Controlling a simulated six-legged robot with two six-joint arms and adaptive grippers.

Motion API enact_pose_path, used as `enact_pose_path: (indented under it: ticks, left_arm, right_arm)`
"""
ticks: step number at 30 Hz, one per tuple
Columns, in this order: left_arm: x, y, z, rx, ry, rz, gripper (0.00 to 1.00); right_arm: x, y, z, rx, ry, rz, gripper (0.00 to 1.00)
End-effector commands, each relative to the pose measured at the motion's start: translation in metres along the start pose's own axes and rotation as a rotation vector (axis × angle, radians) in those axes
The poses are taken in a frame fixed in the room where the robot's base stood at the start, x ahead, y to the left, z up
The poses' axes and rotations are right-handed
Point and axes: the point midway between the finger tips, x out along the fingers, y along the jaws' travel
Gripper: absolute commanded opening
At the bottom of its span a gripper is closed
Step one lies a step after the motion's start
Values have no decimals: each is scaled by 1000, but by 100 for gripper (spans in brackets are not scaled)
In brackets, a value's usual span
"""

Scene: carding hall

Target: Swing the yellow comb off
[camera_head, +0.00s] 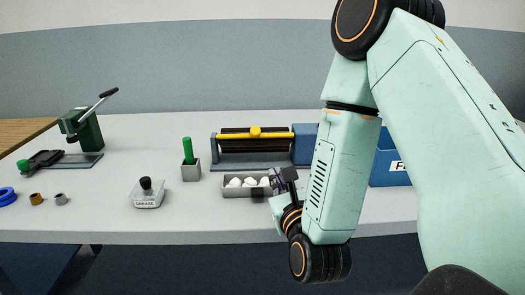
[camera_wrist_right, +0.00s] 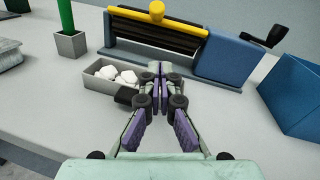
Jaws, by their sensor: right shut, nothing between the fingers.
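The yellow comb (camera_head: 262,135) is a bar with a knob in its middle, lying across the dark roller of the blue-grey carding machine (camera_head: 232,163). In the right wrist view the yellow comb (camera_wrist_right: 181,20) runs along the roller's front upper side. My right gripper (camera_head: 281,176) is shut and empty, in front of the machine and near the tray of white tufts. In the wrist view its purple-padded fingers (camera_wrist_right: 160,75) meet below and in front of the comb, apart from it. My left gripper is not in view.
The grey tray (camera_head: 236,193) holds white tufts. A blue bin (camera_head: 385,170) stands right of the machine, partly behind my right arm. A green-handled tool stands in a grey cup (camera_head: 191,173). A dark green lever press (camera_head: 88,132) is at the left.

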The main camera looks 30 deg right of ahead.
Motion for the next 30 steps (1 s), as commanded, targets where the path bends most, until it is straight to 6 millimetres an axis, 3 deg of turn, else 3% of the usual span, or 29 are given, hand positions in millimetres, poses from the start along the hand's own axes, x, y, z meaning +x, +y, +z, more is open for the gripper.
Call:
enact_pose_path:
  ticks: [21, 30]
  left_arm:
    - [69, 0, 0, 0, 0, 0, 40]
    - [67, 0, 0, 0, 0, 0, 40]
  right_arm:
    - [39, 1, -2, 4, -6, 5, 0]
    - [94, 1, 6, -1, -6, 5, 0]
